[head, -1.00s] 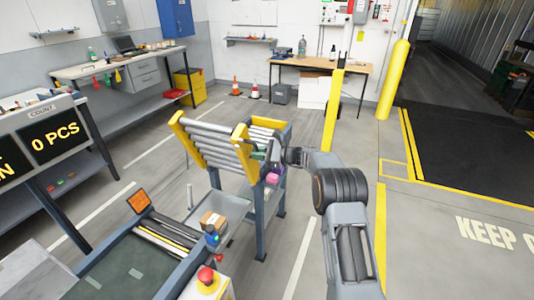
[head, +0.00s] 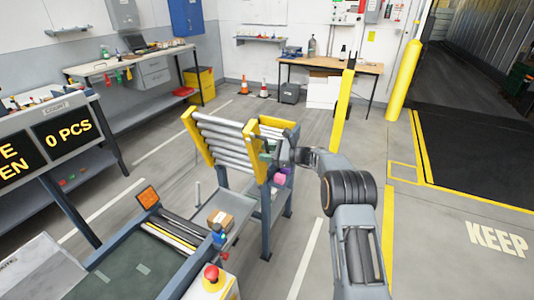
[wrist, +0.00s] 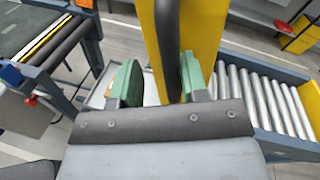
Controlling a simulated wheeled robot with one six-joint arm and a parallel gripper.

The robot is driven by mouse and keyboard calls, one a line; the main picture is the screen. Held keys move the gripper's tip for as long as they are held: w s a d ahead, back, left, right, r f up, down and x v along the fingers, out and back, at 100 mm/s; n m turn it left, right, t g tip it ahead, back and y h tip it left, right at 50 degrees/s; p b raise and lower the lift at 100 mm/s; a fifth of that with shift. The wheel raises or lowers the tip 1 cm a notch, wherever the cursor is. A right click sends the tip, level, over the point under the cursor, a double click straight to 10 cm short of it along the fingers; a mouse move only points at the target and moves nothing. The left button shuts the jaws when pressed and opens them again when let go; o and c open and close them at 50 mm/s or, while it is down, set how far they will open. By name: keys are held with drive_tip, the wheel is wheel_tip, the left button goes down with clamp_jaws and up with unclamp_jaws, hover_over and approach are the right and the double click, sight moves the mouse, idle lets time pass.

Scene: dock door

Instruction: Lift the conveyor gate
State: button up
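The conveyor gate (head: 226,138) is a section of grey rollers between yellow side plates. In the head view it stands steeply tilted up at the end of the conveyor. In the wrist view its yellow plate (wrist: 205,45) fills the upper middle, with a dark handle bar (wrist: 168,45) in front. My gripper (wrist: 160,82) has green finger pads, one on each side of the bar. The pads stand apart, with yellow showing between the left pad and the bar; contact at the right pad is unclear. In the head view my gripper (head: 270,158) is beside the gate's right side, partly hidden.
A belt conveyor (head: 150,262) with a red stop button (head: 211,272) lies at the front left. A cardboard box (head: 220,220) sits near the gate. A yellow post (head: 342,110) stands behind my arm. Floor to the right is clear.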

drive_tip(key=b+v, duration=0.1)
drive_tip(key=v, duration=1.2)
drive_tip(key=shift+s+d+b, duration=0.2)
drive_tip(key=shift+d+b, duration=0.1)
drive_tip(key=shift+d, duration=0.05)
drive_tip(key=shift+c, duration=0.5)
